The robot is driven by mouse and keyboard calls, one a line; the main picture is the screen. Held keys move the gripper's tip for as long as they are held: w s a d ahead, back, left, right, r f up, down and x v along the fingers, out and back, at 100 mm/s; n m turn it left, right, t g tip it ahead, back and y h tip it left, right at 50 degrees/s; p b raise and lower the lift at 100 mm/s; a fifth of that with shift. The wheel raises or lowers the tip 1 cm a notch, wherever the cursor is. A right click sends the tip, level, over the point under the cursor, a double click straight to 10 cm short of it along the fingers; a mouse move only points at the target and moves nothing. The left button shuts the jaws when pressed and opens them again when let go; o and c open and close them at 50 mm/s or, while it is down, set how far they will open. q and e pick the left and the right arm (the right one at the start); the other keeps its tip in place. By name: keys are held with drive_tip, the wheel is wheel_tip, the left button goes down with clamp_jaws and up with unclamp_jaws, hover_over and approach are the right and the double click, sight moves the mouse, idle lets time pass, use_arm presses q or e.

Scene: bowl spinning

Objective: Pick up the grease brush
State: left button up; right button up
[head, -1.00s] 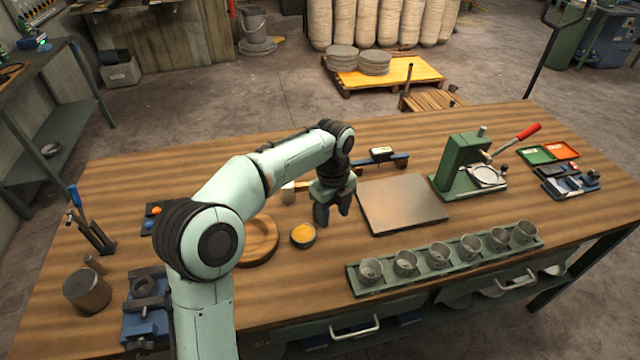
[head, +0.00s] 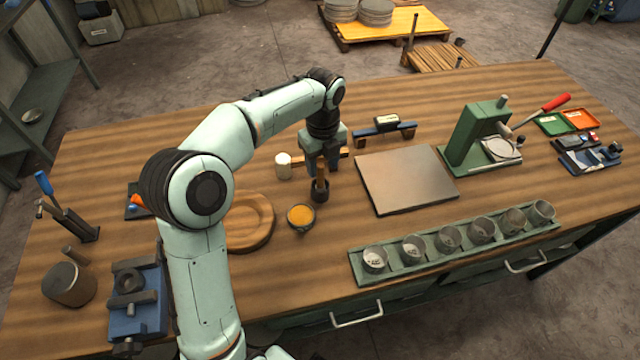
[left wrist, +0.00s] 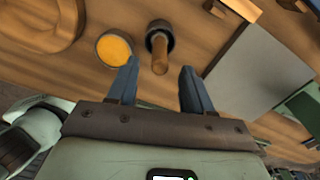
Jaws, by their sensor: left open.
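The grease brush (head: 320,190) stands upright, its wooden handle rising from a dark round base or cup; I cannot tell which. It is right of a small pot of orange-yellow grease (head: 300,216). My left gripper (head: 321,168) is directly above it, pointing down, and partly hides the handle's upper part. In the left wrist view the brush handle (left wrist: 159,55) lies between the spread fingers of the left gripper (left wrist: 158,68), with a gap on both sides. The grease pot (left wrist: 114,48) is near the left finger. My right gripper is not seen.
A round wooden board (head: 250,222) lies left of the pot and a flat grey plate (head: 405,180) lies right of the brush. A white cylinder (head: 283,165) stands just behind. A green rack of metal cups (head: 362,268) sits at the front. A green lever press (head: 475,140) stands farther right.

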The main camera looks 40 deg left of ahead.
sight(320, 177)
use_arm(q)
drive_tip(key=shift+w+f, duration=0.1)
drive_tip(key=shift+f, duration=0.55)
drive_tip(key=f, duration=0.5)
drive_tip(key=shift+a+b, duration=0.3)
drive_tip(key=shift+a, duration=0.1)
drive_tip(key=shift+c, duration=0.3)
clamp_jaws()
